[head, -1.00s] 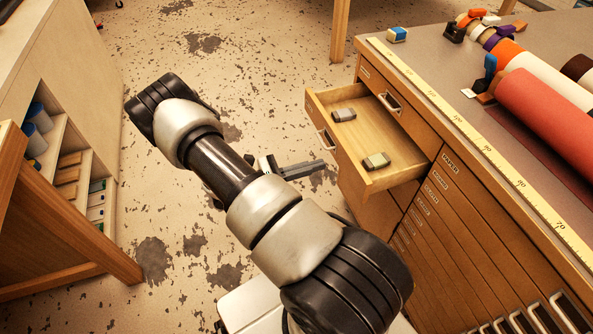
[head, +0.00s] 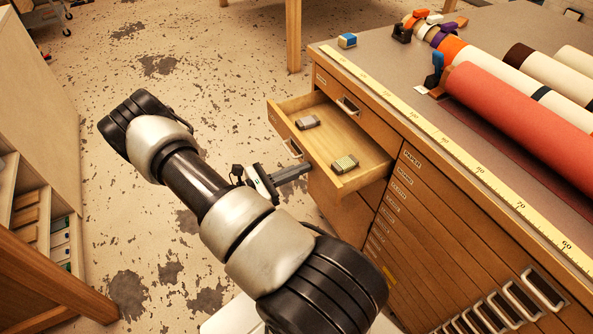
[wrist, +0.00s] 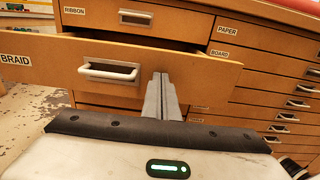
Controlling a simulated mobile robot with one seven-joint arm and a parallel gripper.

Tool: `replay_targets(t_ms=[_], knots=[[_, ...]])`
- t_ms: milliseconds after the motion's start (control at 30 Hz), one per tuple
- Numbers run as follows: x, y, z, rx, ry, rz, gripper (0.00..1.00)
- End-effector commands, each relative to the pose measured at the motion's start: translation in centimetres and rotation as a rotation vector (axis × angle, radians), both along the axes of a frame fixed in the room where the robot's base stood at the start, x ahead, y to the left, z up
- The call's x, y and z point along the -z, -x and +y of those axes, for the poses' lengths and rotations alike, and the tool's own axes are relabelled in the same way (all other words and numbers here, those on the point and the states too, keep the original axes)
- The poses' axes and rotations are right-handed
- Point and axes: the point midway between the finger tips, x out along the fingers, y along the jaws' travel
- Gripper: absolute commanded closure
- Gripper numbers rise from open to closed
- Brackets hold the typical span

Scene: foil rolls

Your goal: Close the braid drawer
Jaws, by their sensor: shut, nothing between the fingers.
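The braid drawer (head: 335,130) stands pulled out of the wooden cabinet, with two small grey items lying in it. In the wrist view its front (wrist: 45,55) bears a BRAID label and a pale handle (wrist: 110,72). My gripper (head: 308,167) is shut and empty, its fingers pointing at the drawer front. In the wrist view the shut fingertips (wrist: 163,78) are right of the handle, close to the front. I cannot tell whether they touch it.
The cabinet top carries a yellow ruler (head: 440,135), a red roll (head: 520,115) and other rolls. The ribbon drawer (wrist: 150,18) above looks shut. A wooden shelf unit (head: 35,215) stands at left. Worn floor lies open between.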

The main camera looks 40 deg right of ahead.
Motion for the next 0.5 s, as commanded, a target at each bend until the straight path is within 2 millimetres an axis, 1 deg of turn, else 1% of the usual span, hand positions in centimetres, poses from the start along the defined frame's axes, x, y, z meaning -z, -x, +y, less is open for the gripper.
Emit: replay_targets(t_ms=[167,500], knots=[[0.1,0.9,-3.1,0.004,0.002,0.004,1.0],[0.1,2.9,-11.3,0.004,0.002,0.003,1.0]])
